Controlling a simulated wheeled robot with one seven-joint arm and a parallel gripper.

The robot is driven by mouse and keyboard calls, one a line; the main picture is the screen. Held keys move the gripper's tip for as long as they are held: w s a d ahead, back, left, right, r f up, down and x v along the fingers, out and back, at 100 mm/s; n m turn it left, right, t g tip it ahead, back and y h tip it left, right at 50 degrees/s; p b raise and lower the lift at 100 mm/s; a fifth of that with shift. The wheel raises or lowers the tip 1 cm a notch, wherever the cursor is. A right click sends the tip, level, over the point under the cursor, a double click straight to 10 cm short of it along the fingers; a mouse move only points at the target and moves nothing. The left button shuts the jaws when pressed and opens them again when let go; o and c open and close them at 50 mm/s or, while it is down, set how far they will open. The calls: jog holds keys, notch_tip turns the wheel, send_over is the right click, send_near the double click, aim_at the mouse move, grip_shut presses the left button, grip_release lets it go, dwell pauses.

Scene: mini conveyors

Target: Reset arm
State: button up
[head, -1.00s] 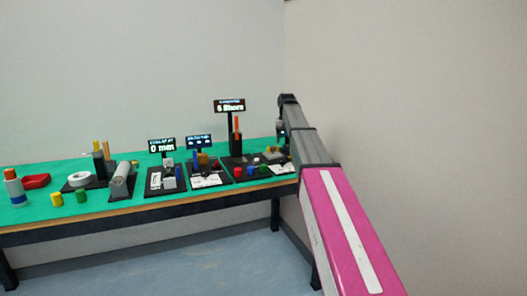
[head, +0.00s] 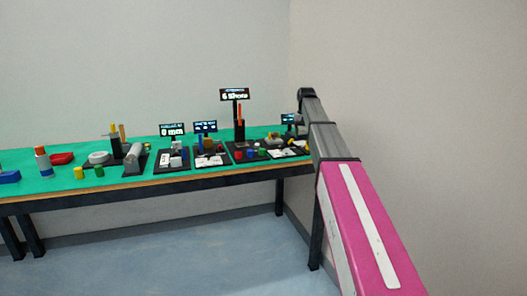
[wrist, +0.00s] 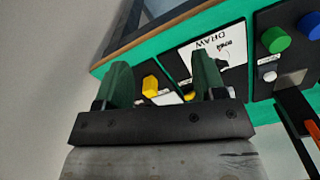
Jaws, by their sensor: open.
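My arm, pink and grey, reaches from the lower right toward the right end of the bench in the head view, and its end hides part of the far corner there. In the wrist view my gripper (wrist: 157,85) shows two green fingers standing apart with nothing between them. Beyond the fingers are a yellow block (wrist: 150,86) and a white card marked DRAW (wrist: 212,55) on a black board. I cannot tell the exact height of the gripper above the bench.
The green bench top (head: 110,184) carries several black stations with small displays, such as the 0 mm display (head: 172,130). The blue floor (head: 190,260) in front is clear.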

jog(key=s+f, duration=3.7)
jog(key=f, duration=0.3)
